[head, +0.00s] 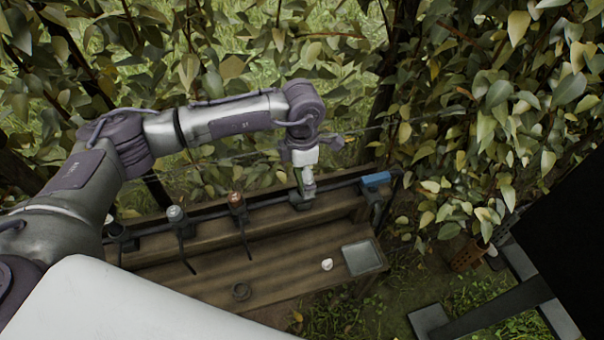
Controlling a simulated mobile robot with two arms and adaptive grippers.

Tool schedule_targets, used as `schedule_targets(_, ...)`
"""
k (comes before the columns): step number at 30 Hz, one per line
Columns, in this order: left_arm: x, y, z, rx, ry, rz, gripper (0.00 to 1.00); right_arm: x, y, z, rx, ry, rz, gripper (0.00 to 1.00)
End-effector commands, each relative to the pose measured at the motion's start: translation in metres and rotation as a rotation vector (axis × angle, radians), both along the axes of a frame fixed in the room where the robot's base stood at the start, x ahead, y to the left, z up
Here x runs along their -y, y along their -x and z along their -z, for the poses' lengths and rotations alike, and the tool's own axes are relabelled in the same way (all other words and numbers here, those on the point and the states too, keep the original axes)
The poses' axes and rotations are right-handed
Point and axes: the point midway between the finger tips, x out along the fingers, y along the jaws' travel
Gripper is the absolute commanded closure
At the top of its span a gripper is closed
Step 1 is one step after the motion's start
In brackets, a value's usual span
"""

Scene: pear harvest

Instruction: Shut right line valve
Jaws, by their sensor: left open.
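A dark pipe (268,200) runs along the back of a wooden bench (215,268). A blue valve handle (376,179) sits at the pipe's right end, and I take it to be the right line valve. My left gripper (307,190) points down over the pipe, to the left of the blue handle and apart from it. It is open, and its fingertips are small and partly merge with a fitting on the pipe below. I cannot tell whether they touch that fitting. My right gripper is not in view.
A grey-capped fitting (175,214) and a brown-capped fitting (236,200) stand on the pipe farther left. Leafy branches (480,120) crowd the right and back.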

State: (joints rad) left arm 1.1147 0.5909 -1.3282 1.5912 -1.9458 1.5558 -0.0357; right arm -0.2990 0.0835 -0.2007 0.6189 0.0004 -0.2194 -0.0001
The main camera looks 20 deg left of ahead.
Motion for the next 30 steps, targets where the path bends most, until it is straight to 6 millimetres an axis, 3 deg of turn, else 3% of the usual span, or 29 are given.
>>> schedule_targets(5,0.000,-0.001,-0.021,0.004,0.001,-0.001,0.00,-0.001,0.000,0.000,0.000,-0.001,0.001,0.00)
schedule_targets(18,0.000,-0.001,-0.106,0.003,0.001,0.000,0.00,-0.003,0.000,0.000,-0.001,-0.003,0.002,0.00)
schedule_targets(24,0.000,-0.001,-0.119,0.003,0.001,0.000,0.00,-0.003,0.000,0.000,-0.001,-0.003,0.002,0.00)
schedule_targets(30,0.000,0.000,-0.120,0.001,0.000,0.001,0.00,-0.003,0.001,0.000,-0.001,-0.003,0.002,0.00)
